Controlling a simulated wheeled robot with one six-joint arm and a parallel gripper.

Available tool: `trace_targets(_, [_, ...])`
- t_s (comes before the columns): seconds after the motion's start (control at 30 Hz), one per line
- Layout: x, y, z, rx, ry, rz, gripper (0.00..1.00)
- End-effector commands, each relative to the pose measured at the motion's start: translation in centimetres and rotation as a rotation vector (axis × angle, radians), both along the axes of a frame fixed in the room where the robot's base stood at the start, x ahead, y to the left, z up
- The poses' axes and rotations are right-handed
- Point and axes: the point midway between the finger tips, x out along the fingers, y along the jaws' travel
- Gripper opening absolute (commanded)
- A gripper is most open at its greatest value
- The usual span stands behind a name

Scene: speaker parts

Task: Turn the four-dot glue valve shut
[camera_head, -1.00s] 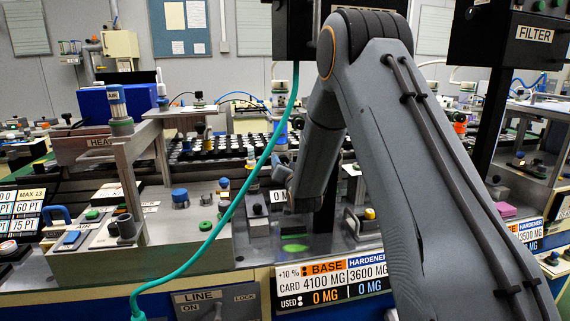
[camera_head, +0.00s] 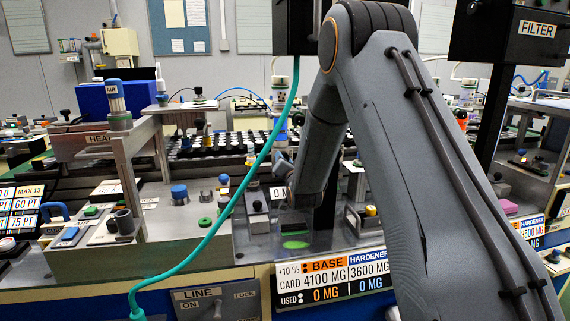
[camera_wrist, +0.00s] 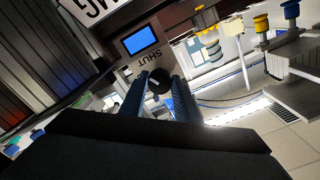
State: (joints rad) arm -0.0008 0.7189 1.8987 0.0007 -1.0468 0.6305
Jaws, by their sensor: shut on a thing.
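In the wrist view the two blue fingers of my gripper (camera_wrist: 161,88) are closed on a round black knob (camera_wrist: 158,77). The word SHUT is printed on the panel (camera_wrist: 130,65) beside the knob. A light mark shows on the knob, but its exact angle is hard to read. In the head view my gripper (camera_head: 284,172) is small and partly hidden by my own arm, left of the forearm. The knob's dots are not readable, so I cannot tell from them which valve it is.
A small blue screen (camera_wrist: 139,40) sits by the knob. A BASE and HARDENER card (camera_head: 333,281) is on the bench front. A teal hose (camera_head: 228,210) hangs in front of the bench. A black rack (camera_head: 235,145) of several small parts stands behind.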

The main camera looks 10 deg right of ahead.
Motion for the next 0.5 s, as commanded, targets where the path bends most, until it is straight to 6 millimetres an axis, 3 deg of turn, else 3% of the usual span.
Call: trace_targets(0.5, [0.03,0.04,-0.03,0.374,-0.001,-0.001,0.07])
